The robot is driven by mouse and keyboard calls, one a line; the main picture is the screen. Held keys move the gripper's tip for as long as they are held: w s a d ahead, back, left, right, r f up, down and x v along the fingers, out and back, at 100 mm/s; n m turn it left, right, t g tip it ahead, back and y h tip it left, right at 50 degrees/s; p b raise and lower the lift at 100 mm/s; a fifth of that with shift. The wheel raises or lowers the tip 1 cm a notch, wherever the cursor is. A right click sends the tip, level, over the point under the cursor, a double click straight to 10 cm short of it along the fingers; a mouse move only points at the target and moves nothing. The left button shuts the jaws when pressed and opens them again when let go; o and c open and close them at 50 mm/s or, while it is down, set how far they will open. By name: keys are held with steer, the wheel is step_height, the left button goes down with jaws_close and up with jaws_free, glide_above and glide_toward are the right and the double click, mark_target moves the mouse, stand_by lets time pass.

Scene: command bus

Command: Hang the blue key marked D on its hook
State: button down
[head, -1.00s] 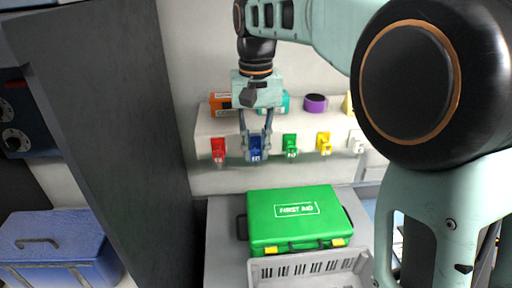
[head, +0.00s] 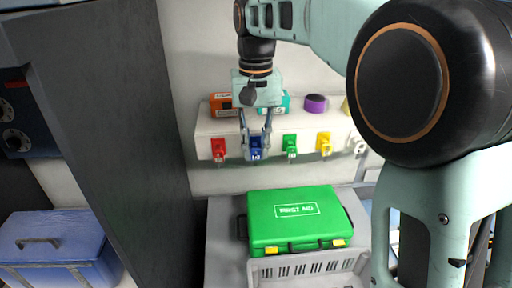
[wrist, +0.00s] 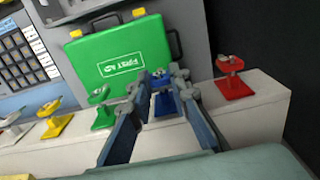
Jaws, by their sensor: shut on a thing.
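My gripper (head: 256,150) points down in front of the white shelf's face, its fingers shut on the blue key (head: 256,156). The key is at the blue hook place, between the red tag and the green tag. In the wrist view the fingertips (wrist: 163,78) close around the blue key (wrist: 158,84), and a blue plate (wrist: 166,104) shows just behind it, between the fingers. The fingers hide part of the key and hook, so I cannot tell whether the key's hole is around the hook. The letter is too small to read surely.
A red key place (head: 219,150) is left of my gripper; green (head: 290,146), yellow (head: 324,143) and white (head: 356,143) ones are to its right. The white shelf (head: 232,126) bears several coloured items. Below are a green first aid case (head: 297,226) and a grey crate (head: 300,268).

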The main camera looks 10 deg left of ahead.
steer(key=shift+w+f, duration=0.15)
steer(key=shift+w, duration=0.1)
stand_by(0.5)
steer(key=c, duration=1.7)
jaws_free()
steer(key=shift+s+r, duration=0.25)
steer(key=shift+r, duration=0.4)
steer(key=shift+s+r, duration=0.2)
steer(key=shift+r, duration=0.45)
steer(key=r, duration=0.2)
steer(key=s+r, duration=0.1)
steer(key=r, duration=0.1)
steer(key=s+r, duration=0.1)
steer(key=shift+d+r, duration=0.3)
steer(key=shift+r, duration=0.1)
steer(key=shift+w, duration=0.1)
